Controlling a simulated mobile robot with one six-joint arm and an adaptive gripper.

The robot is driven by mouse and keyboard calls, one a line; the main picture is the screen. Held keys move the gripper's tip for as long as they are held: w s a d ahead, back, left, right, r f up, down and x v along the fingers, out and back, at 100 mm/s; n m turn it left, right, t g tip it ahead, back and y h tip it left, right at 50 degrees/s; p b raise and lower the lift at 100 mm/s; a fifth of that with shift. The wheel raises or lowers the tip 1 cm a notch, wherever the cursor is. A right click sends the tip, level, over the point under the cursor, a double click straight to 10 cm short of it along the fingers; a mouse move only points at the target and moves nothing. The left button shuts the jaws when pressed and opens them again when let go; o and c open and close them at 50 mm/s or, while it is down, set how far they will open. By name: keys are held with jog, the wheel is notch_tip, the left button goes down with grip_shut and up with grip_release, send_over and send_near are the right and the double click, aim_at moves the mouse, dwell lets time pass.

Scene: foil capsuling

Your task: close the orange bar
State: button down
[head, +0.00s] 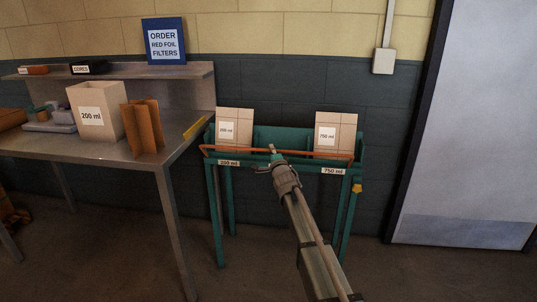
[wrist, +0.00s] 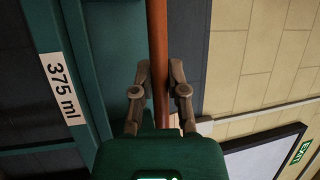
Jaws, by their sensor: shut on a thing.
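The orange bar (head: 325,155) runs across the front of the green rack (head: 218,185), in front of its boxes, from the left end to the right end. My gripper (head: 273,150) is at the bar's middle. In the wrist view the bar (wrist: 158,40) runs upright in the picture between the two fingers of my gripper (wrist: 159,85), which are shut on it. My gripper and arm hide part of the bar and of the rack's front in the head view.
The rack holds a 200 ml box (head: 234,131) at left and a 750 ml box (head: 336,136) at right. A 375 ml label (wrist: 61,84) shows in the wrist view. A metal table (head: 100,150) stands close on the left; a door (head: 470,120) is at right.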

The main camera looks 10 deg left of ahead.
jog(key=w+r+p, duration=0.2)
jog(key=w, duration=0.5)
jog(key=shift+r, duration=0.25)
jog(key=shift+a, duration=0.1)
jog(key=c, duration=0.6)
grip_release()
jog(key=shift+c, duration=0.2)
